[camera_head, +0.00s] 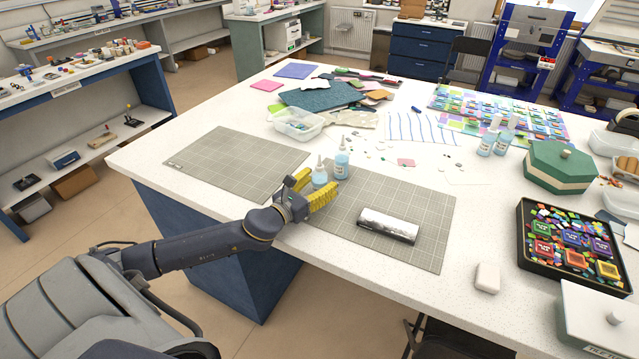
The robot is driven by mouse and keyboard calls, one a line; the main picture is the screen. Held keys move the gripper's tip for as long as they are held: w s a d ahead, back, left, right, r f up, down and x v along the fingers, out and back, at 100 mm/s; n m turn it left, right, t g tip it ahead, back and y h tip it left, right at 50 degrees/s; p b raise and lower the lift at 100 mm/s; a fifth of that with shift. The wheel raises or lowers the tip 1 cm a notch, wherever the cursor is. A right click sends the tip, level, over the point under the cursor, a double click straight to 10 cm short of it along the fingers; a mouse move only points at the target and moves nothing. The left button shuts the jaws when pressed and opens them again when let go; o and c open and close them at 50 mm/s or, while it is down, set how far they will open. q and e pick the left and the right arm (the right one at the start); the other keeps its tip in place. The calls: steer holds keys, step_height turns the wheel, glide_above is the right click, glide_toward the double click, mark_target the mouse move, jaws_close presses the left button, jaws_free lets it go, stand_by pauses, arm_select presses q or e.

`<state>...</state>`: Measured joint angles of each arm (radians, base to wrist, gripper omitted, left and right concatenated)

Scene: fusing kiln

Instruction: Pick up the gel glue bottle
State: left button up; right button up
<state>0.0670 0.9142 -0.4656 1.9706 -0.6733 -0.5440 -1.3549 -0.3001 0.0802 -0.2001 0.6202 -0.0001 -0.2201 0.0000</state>
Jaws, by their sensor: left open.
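Two small blue bottles with pale nozzle tips stand upright side by side near the table's front-left part. The nearer bottle (320,175) is at my left gripper (319,182), and its lower part is hidden by the gripper. The other bottle (342,162) stands just behind and to the right. My left gripper has yellow fingers, spread open around or just in front of the nearer bottle; I cannot tell if they touch it. Two similar bottles (487,141) stand farther right. Labels are too small to read, so I cannot tell which is the gel glue. My right gripper is out of view.
Grey cutting mats (235,155) lie on the white table, with a silvery roll (388,225) right of the gripper. A clear tub (298,131), glass sheets, a green hexagonal box (560,166) and a black tray (524,245) stand around. The left mat is bare.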

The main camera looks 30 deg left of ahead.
arm_select(q)
steer(key=shift+c, duration=0.6)
jaws_close()
step_height(320, 180, up, 20)
steer(key=shift+f, duration=0.1)
stand_by(0.5)
steer(key=c, duration=0.7)
jaws_free()
